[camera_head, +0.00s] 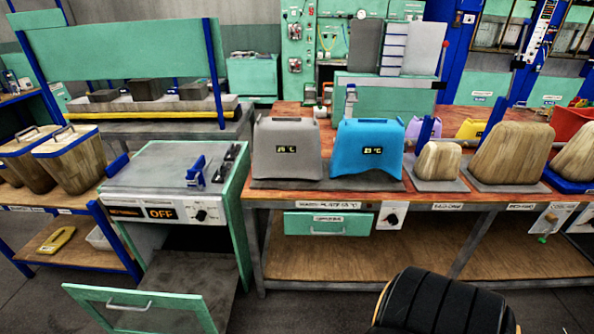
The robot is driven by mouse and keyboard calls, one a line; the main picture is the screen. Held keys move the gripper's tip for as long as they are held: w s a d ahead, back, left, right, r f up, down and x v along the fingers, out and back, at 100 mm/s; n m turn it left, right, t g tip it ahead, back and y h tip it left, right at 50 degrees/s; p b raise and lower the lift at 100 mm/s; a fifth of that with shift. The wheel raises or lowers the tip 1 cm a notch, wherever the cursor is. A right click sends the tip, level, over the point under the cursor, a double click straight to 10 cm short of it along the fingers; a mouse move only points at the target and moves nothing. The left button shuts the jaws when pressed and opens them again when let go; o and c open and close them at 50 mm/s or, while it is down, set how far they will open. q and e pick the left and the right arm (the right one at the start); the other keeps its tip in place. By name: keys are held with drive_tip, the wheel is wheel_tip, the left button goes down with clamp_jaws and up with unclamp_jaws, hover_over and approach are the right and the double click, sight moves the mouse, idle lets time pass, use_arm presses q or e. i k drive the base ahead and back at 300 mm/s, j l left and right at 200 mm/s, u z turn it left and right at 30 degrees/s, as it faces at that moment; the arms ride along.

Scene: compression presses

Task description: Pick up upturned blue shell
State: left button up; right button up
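A bright blue shell (365,150) with a small display reading about 23 °C stands on a dark plate at the middle of the long wooden-topped bench. It is wider at the bottom than at the top. A grey shell (287,150) of similar form, also with a display, stands just to its left, with a narrow gap between them. Neither of my grippers shows in the head view, and nothing is seen touching the blue shell.
Wooden blocks (437,162) stand right of the blue shell. A green oven-like unit (170,185) marked OFF, its lower door (136,306) open, stands left. A black ribbed chair-like object (440,303) is in the foreground. A green drawer (328,224) sits under the bench top.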

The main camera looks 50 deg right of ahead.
sight(361, 145)
drive_tip(key=z, duration=2.1)
